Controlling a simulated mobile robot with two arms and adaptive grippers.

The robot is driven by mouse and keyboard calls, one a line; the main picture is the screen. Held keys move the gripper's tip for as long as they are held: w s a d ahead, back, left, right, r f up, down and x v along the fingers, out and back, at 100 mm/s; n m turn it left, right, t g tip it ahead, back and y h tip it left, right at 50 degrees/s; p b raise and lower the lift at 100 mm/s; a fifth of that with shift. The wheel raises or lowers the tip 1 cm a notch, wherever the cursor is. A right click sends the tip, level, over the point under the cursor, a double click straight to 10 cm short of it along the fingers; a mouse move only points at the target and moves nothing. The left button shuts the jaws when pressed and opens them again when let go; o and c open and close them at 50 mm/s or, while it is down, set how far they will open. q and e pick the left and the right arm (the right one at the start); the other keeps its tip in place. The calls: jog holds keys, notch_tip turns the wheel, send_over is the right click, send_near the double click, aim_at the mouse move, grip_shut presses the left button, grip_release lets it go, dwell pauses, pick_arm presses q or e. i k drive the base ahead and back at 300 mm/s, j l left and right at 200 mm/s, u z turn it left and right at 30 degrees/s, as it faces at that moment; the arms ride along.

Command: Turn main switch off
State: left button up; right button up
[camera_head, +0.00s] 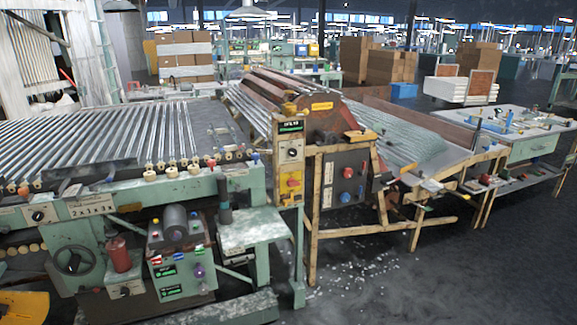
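The place shows several switches, and I cannot tell which one is the main switch. A red-on-yellow rotary switch (293,182) sits on the upright control column (290,150) in the middle. A dark box (345,179) to its right carries a red knob (348,172). A black knob (40,214) is on the green machine's left front panel. A lower control box (180,265) has several coloured buttons. The switch positions are too small to read. Neither of my grippers is in view.
A roller conveyor (100,140) with glass tubes fills the left. A sloping tube table (415,145) and a green workbench (530,145) stand to the right. Bits of debris (350,262) lie on the floor before the column. The floor at the lower right is clear.

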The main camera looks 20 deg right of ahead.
aim_at(291, 182)
jog(key=i+l, duration=0.2)
jog(key=l, duration=0.2)
jog(key=i+l+z, duration=0.1)
jog(key=l, duration=0.3)
jog(key=i+l, duration=0.3)
jog(key=i+l+z, duration=0.1)
jog(key=l, duration=0.4)
jog(key=i, duration=0.1)
